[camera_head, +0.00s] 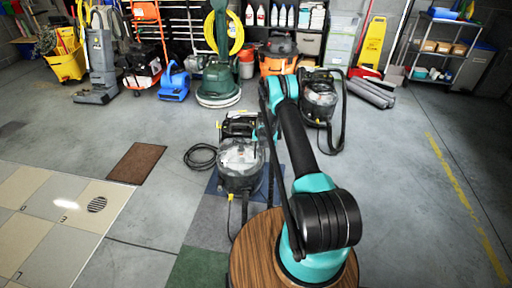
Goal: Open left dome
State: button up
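The left machine, a grey and black cleaning machine (240,179), stands on a dark blue mat in the middle of the floor. Its clear dome (238,155) is on top and looks shut, though small in the picture. A second similar machine (320,100) with a dome stands farther back to the right. My teal and black arm reaches forward from the wooden round top at the bottom. My gripper (263,133) is small and partly hidden behind my arm, at the right side of the left machine. I cannot tell if it touches the machine, or whether its fingers are open.
A black hose (200,156) lies coiled left of the left machine. A brown mat (136,163) and pale floor tiles (60,215) lie to the left. Dark rolls (372,92) lie at the back right. Cleaning machines and shelves line the back wall. The right floor is clear.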

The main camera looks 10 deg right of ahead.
jog(key=shift+x, duration=0.75)
grip_shut()
